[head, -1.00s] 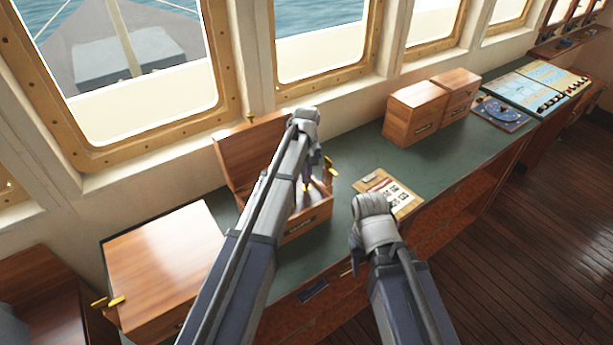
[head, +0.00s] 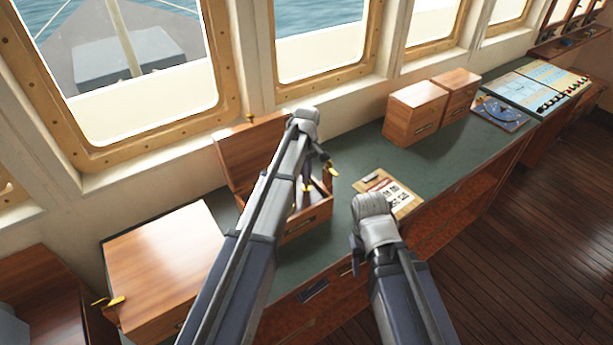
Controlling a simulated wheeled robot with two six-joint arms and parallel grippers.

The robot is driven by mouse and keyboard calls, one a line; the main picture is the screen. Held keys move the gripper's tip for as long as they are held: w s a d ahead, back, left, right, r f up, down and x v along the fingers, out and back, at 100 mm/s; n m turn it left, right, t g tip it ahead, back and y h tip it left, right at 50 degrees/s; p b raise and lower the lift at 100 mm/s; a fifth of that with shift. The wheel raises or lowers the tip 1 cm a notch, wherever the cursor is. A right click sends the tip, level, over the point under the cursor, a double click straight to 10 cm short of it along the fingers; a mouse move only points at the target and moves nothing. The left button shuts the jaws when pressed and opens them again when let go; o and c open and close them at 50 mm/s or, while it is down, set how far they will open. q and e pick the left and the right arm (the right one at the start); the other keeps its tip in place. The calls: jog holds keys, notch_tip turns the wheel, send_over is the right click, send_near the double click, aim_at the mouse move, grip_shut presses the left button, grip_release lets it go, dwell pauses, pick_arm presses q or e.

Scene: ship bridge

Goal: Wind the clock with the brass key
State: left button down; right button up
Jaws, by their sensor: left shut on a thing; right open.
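An open wooden box (head: 305,228) with a raised lid (head: 233,160) stands on the green counter; my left arm covers most of its inside, so the clock's face is hidden. My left gripper (head: 314,182) points down into the box. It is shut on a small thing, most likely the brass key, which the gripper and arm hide. A brass piece (head: 329,170) shows at the box's right side, beside the gripper; I cannot tell whether it is a box handle or part of the key. My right gripper (head: 356,240) is open and empty, held in front of the counter's edge.
A closed wooden box (head: 165,260) with a brass handle stands left on the green counter (head: 350,160). Two smaller wooden boxes (head: 415,110) and a chart panel (head: 530,92) are farther right. Windows line the back.

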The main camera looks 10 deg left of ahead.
pick_arm(q)
jog(key=c, duration=1)
grip_release()
notch_tip(320, 180, up, 8)
jog(key=p, duration=0.8)
jog(key=shift+f, duration=0.1)
